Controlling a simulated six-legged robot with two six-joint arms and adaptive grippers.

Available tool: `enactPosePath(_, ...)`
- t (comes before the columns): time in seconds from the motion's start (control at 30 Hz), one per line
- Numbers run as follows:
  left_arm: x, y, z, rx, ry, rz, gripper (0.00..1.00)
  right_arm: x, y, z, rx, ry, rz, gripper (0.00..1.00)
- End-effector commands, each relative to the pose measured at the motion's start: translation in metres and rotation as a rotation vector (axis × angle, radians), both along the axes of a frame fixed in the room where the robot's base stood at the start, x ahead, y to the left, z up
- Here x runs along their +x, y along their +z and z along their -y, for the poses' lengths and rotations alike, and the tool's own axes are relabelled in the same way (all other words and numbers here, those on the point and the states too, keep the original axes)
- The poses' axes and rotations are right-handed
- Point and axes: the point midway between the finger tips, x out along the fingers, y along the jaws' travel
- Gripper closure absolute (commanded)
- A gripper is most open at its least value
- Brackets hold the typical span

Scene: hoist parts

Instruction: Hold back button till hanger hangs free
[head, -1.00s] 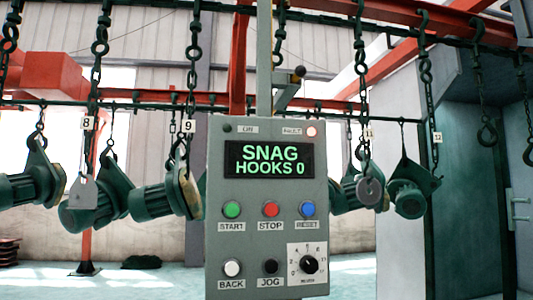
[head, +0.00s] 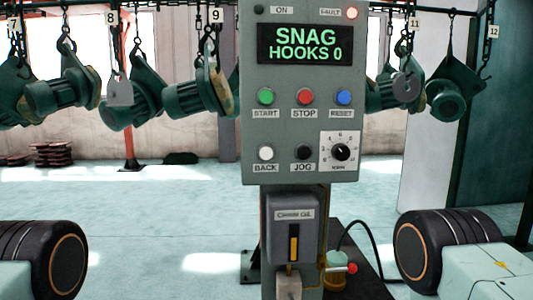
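The white BACK button (head: 266,153) sits at the lower left of the grey control panel (head: 255,120), beside the black JOG button (head: 303,152). Nothing touches it. The panel screen (head: 305,43) reads "SNAG HOOKS 0" in green, and the FAULT lamp (head: 352,13) glows red. Green motor-like parts hang from chains behind the panel, such as one near tag 9 (head: 190,91) and one near tag 12 (head: 446,101). Some hang close together or overlap; I cannot tell which hanger is caught. The panel hides part of the row. Neither gripper is in view.
Green START (head: 265,96), red STOP (head: 305,96) and blue RESET (head: 344,97) buttons and a dial (head: 341,152) share the panel. Below is a grey box with a yellow strip (head: 294,243). A black cable (head: 363,235) loops right. The pale floor (head: 180,225) is open to the left.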

Motion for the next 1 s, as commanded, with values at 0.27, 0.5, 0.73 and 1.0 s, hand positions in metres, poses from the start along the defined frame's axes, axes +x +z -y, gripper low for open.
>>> enactPosePath(0.27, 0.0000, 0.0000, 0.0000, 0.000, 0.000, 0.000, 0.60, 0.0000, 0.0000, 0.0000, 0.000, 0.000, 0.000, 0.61)
enactPosePath(0.5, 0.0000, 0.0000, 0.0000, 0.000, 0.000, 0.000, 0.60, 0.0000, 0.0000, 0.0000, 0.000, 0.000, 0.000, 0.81)
enactPosePath(0.73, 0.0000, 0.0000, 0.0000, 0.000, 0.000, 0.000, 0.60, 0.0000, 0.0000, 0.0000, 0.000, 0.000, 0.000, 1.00)
enactPosePath(1.0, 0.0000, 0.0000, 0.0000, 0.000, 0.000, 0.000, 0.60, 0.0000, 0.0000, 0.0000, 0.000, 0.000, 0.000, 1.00)
